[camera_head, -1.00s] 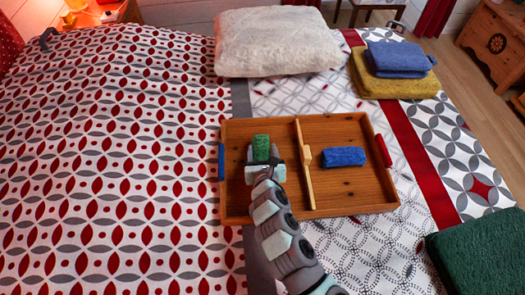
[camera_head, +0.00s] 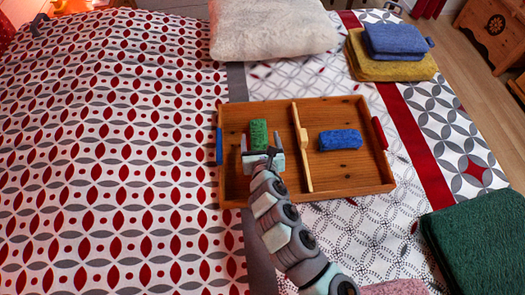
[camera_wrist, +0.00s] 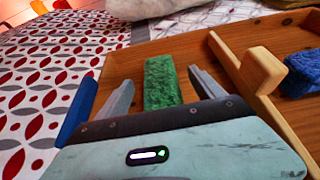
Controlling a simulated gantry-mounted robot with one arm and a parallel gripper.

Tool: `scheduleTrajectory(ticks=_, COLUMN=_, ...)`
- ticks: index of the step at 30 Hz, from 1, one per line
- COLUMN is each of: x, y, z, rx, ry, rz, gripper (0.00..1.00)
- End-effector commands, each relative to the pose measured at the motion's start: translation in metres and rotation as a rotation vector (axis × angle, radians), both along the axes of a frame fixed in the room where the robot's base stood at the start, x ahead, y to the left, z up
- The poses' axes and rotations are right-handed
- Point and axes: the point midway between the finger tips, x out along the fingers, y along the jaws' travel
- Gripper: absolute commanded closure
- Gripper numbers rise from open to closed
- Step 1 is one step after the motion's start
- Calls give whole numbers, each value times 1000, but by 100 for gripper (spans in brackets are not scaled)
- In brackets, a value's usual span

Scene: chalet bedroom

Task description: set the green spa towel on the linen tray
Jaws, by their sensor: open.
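A small green towel (camera_head: 258,134) lies in the left compartment of the wooden tray (camera_head: 232,186) on the bed. In the wrist view the green towel (camera_wrist: 162,84) lies lengthwise between my fingers, with a gap on each side. My gripper (camera_head: 261,142) is open around the towel's near part, above the tray floor, and its wrist comes in over the tray's near edge. In the wrist view my gripper (camera_wrist: 161,88) holds nothing. The towel's near end is partly hidden by the gripper body.
A wooden divider (camera_head: 299,135) with a knob splits the tray. A blue towel (camera_head: 340,140) lies in the right compartment. Blue and yellow towels (camera_head: 392,50), a white pillow (camera_head: 270,27) and a dark green towel (camera_head: 478,238) lie on the bed outside.

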Motion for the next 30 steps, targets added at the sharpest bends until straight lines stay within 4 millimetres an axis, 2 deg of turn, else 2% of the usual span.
scheduleTrajectory(ticks=6, x=-42, y=-6, z=20, rx=-3, ry=2, rz=-3, gripper=22)
scheduleTrajectory(ticks=15, x=-78, y=-8, z=32, rx=0, ry=4, rz=-1, gripper=22)
scheduleTrajectory(ticks=21, x=-85, y=-9, z=34, rx=-1, ry=3, rz=-3, gripper=22)
scheduleTrajectory(ticks=30, x=-85, y=-9, z=34, rx=-1, ry=2, rz=-2, gripper=22)
